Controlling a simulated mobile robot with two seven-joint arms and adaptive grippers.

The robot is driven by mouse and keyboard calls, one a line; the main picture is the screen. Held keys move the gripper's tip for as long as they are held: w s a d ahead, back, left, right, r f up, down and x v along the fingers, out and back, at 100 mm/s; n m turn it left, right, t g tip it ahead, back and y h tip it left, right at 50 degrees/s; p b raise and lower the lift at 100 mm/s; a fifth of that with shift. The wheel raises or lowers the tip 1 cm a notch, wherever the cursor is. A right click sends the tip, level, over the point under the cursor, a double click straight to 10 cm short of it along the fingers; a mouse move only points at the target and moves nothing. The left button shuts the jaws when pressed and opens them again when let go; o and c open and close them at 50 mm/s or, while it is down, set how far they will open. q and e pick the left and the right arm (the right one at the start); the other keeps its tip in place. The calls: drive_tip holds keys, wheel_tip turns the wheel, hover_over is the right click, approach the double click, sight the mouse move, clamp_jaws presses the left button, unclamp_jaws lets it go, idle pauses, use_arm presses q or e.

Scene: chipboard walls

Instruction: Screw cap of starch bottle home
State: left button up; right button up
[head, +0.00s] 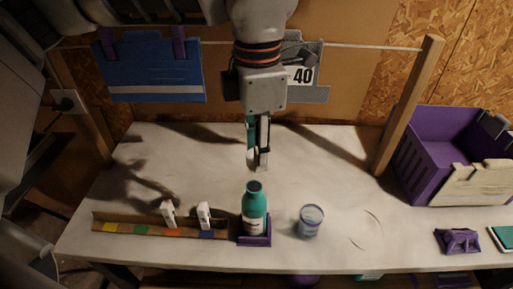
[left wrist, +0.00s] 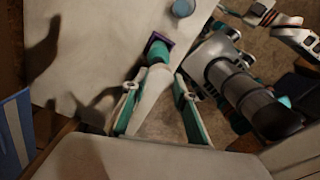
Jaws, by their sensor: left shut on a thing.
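The teal bottle (head: 255,213) with a pale label stands upright in a purple holder (head: 254,241) near the table's front edge. Its top is dark; I cannot tell whether that is a cap or an open neck. My left gripper (head: 258,166) points down above and just behind the bottle, apart from it. In the left wrist view, its teal-padded fingers (left wrist: 158,98) flank a pale tapered thing (left wrist: 157,103), which I cannot identify surely as the cap. The bottle (left wrist: 157,52) shows beyond it, partly hidden. My right gripper is not seen.
Left of the bottle is a wooden rail (head: 135,229) with coloured squares and two white clips (head: 204,215). A translucent cup (head: 311,220) stands to its right. A purple crate (head: 418,160) and a small purple piece (head: 457,240) are further right. A wooden post (head: 408,105) rises behind.

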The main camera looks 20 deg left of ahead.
use_arm(q)
drive_tip(key=shift+a, duration=0.3)
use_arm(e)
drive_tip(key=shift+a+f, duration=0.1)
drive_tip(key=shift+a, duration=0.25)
use_arm(q)
drive_tip(key=shift+f+b, duration=1.5)
drive_tip(key=shift+f, duration=0.7)
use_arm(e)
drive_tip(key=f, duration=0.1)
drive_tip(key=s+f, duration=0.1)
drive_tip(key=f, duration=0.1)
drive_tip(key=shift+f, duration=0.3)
use_arm(q)
drive_tip(key=shift+r, duration=0.1)
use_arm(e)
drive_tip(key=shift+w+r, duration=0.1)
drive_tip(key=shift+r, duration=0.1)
use_arm(q)
drive_tip(key=shift+f, duration=0.35)
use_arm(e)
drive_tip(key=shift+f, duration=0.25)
use_arm(q)
drive_tip(key=shift+f, duration=0.35)
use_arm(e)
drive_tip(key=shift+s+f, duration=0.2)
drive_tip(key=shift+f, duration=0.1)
use_arm(q)
drive_tip(key=shift+b, duration=0.3)
